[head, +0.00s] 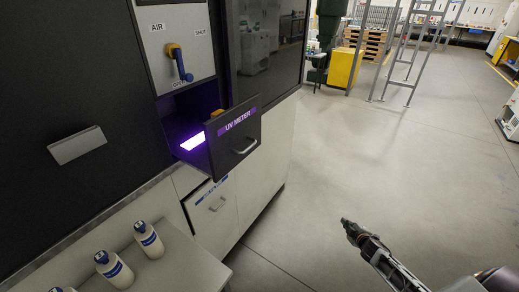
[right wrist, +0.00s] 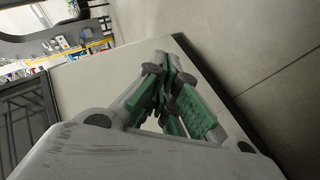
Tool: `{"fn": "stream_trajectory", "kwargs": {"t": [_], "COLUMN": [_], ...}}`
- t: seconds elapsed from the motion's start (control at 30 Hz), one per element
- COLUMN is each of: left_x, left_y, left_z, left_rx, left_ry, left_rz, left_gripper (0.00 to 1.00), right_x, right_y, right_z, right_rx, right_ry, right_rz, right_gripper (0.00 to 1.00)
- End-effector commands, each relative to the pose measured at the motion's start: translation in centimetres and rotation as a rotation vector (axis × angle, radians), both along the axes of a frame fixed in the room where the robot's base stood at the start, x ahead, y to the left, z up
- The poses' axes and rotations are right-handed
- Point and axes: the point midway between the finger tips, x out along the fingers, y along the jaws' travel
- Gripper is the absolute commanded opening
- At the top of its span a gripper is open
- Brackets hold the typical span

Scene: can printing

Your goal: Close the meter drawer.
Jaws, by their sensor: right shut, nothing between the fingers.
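The meter drawer (head: 231,143), dark with a purple "UV METER" label and a metal handle, stands pulled out from the dark cabinet in the head view. A bright violet-lit panel and a yellow item show inside it. My right gripper (head: 346,222) is right of and below the drawer, apart from it, over the open floor. In the right wrist view its green-padded fingers (right wrist: 172,85) are together with nothing between them. My left gripper is not in view.
A lever panel (head: 175,45) marked AIR and SHUT is above the drawer. A lower pale drawer (head: 212,212) stands slightly out beneath it. Several white bottles (head: 148,240) stand on a counter at lower left. The floor (head: 330,165) right of the cabinet is clear.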

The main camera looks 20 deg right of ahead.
Motion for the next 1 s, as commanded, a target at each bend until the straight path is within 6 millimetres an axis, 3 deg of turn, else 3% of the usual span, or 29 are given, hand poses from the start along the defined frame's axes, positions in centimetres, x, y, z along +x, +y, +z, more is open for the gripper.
{"fn": "stream_trajectory", "kwargs": {"t": [0.03,0.2,0.5,0.8,1.0], "left_x": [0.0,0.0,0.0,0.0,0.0], "left_y": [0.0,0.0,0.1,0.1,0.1], "left_z": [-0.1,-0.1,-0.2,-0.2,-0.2], "left_rx": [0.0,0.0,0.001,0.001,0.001], "left_ry": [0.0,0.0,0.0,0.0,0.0], "left_rz": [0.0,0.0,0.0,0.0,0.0], "left_gripper": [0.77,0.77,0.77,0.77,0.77], "right_x": [1.6,5.9,10.3,10.3,8.5], "right_y": [0.3,2.3,8.5,17.4,23.5], "right_z": [2.5,10.5,24.5,36.3,41.2], "right_rx": [-0.043,-0.202,-0.544,-0.975,-1.312], "right_ry": [-0.039,-0.157,-0.361,-0.557,-0.664], "right_rz": [0.046,0.2,0.474,0.729,0.884], "right_gripper": [0.0,0.0,0.0,0.0,0.0]}}
